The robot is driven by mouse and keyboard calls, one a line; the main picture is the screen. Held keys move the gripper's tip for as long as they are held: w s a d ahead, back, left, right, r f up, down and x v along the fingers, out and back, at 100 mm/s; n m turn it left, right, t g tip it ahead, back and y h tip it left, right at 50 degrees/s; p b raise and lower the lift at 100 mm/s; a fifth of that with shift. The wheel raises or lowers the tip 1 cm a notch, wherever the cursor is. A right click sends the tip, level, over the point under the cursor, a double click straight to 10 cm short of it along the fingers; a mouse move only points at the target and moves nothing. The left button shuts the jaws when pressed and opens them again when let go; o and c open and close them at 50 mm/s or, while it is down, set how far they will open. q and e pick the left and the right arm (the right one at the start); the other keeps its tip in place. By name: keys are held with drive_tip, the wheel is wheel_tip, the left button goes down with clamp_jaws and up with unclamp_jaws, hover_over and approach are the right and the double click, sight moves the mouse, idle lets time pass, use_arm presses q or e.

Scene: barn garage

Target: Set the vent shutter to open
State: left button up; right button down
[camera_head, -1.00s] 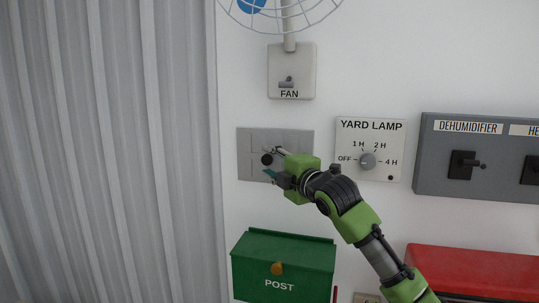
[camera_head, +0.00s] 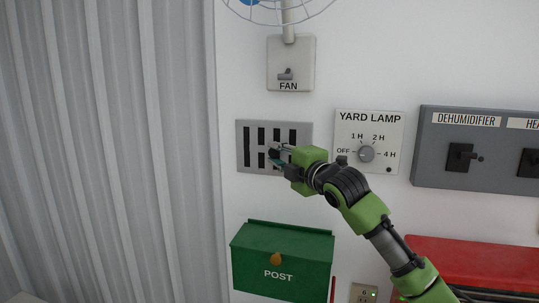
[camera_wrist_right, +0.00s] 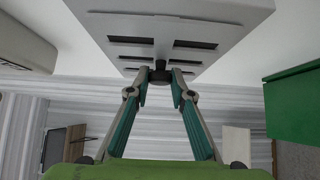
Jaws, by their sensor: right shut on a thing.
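The vent shutter (camera_head: 246,158) is a grey plate on the white wall, with dark slots showing across it. It also shows in the right wrist view (camera_wrist_right: 230,22), with several dark slots visible. Its dark round knob (camera_wrist_right: 160,72) sits between my fingertips. My right gripper (camera_head: 277,156) is at the plate's middle, shut on the knob; it also shows in the right wrist view (camera_wrist_right: 160,85). The gripper covers the plate's lower right part in the head view. My left gripper is not in view.
The fan switch (camera_head: 290,65) is above the vent and the yard lamp dial (camera_head: 367,152) is to its right. A green post box (camera_head: 283,262) is below. A grey dehumidifier panel (camera_head: 433,151) and a red box (camera_head: 470,258) are at the right.

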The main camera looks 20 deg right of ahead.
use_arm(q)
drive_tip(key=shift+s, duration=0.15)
use_arm(e)
drive_tip(key=shift+d+f, duration=0.1)
drive_tip(key=shift+f, duration=0.05)
drive_tip(key=c, duration=1.8)
unclamp_jaws()
drive_tip(key=shift+s+d, duration=0.2)
drive_tip(key=shift+s, duration=0.5)
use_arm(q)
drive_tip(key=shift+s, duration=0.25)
use_arm(e)
drive_tip(key=s, duration=0.3)
drive_tip(key=s+d, duration=0.1)
drive_tip(key=s, duration=0.3)
drive_tip(key=s+d, duration=0.1)
drive_tip(key=s, duration=0.3)
drive_tip(key=shift+d, duration=0.15)
drive_tip(key=shift+w, duration=0.1)
